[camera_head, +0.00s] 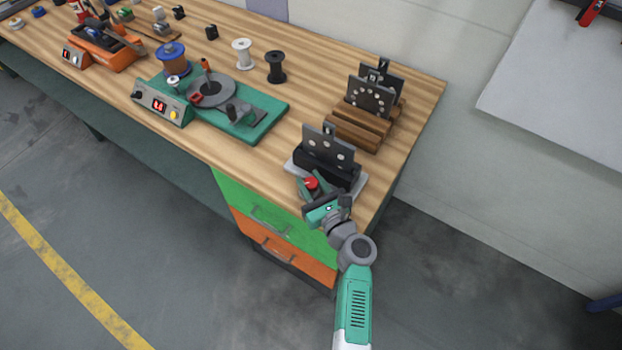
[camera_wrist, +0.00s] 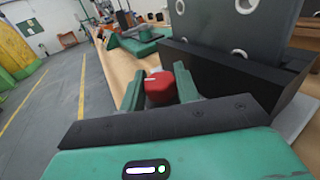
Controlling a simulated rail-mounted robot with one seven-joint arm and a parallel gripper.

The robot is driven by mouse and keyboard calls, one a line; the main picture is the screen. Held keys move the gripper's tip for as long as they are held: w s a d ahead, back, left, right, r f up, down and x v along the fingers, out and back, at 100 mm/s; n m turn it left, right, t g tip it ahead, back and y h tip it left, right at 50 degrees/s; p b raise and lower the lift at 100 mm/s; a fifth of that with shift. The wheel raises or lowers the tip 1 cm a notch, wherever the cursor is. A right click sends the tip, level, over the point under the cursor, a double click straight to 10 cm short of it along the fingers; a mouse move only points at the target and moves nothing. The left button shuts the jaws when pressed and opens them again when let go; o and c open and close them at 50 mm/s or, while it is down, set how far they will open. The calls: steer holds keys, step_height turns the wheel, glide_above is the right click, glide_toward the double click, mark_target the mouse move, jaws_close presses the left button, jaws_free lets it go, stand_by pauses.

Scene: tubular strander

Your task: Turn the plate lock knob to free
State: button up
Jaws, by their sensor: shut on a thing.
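The plate lock knob (camera_wrist: 159,87) is red with a pale mark line on its top. It sits at the front of a black plate holder (camera_head: 330,171) near the bench's right front corner. The knob also shows in the head view (camera_head: 311,183). My gripper (camera_wrist: 160,90) has its two green fingers on either side of the knob, shut on it. A dark plate with holes (camera_head: 328,147) stands upright in the holder; its lower part shows large at the right of the wrist view. The knob's lower side is hidden by my gripper.
A wooden rack (camera_head: 362,125) with dark hole plates stands behind the holder. A green winding device (camera_head: 240,112) and two small spools, white (camera_head: 242,52) and black (camera_head: 275,66), stand to the left. Green and orange drawers (camera_head: 275,215) are below the bench edge.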

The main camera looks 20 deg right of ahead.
mark_target(316, 188)
steer(key=shift+n+g+y+b, duration=0.35)
steer(key=shift+n+y, duration=0.85)
steer(key=shift+y, duration=0.9)
steer(key=o, duration=1)
steer(key=shift+c, duration=0.2)
steer(key=p+v, duration=0.1)
steer(key=v, duration=0.2)
steer(key=p+v, duration=0.2)
steer(key=v, duration=0.2)
steer(key=shift+s+r, duration=0.15)
steer(key=shift+r, duration=0.1)
steer(key=shift+s+d+f, duration=0.1)
steer(key=shift+s+d, duration=0.05)
steer(key=shift+s, duration=0.25)
